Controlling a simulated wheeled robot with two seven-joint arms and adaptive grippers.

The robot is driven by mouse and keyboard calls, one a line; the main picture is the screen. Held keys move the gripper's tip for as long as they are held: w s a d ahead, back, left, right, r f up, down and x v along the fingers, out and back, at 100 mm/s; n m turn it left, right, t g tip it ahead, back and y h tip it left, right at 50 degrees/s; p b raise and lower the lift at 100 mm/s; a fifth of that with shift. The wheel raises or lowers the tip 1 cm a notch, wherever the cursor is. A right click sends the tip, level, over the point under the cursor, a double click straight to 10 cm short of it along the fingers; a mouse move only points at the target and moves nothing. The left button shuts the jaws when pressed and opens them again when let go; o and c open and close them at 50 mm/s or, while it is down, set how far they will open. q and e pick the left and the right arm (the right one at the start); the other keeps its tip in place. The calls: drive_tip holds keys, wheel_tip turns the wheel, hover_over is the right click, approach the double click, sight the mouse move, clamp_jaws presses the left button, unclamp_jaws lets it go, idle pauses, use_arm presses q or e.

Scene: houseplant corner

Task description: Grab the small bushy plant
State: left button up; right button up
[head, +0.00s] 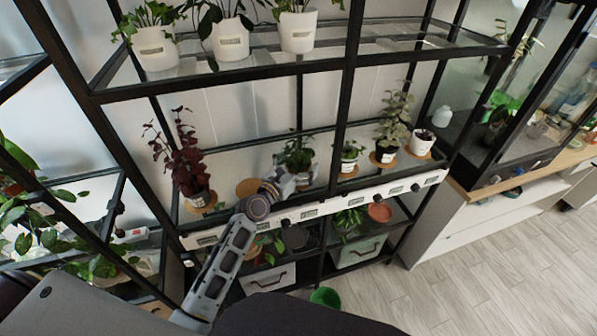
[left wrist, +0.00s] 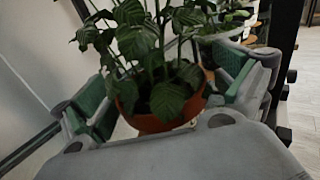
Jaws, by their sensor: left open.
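A small bushy green plant (head: 297,154) stands on the middle glass shelf, just behind my left gripper (head: 283,181), which hides most of its pot in the head view. In the left wrist view the leafy plant (left wrist: 140,35) rises from an orange-brown pot (left wrist: 150,122). The left gripper is open, and its green-padded fingers (left wrist: 163,92) stand on either side of the pot. I cannot tell whether either pad touches it. The right gripper is not in view.
A dark red plant (head: 183,160) stands to the left, beside an empty round cork mat (head: 248,187). Right of the bushy plant are a small white-potted plant (head: 349,157) and a taller one (head: 393,125). Black shelf posts (head: 346,90) and a labelled front rail (head: 330,205) frame the space.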

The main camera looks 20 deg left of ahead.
use_arm(q)
drive_tip(key=shift+c, duration=1.8)
drive_tip(key=c, duration=0.8)
drive_tip(key=shift+c, duration=0.2)
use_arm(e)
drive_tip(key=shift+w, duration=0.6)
use_arm(q)
drive_tip(key=shift+r, duration=0.15)
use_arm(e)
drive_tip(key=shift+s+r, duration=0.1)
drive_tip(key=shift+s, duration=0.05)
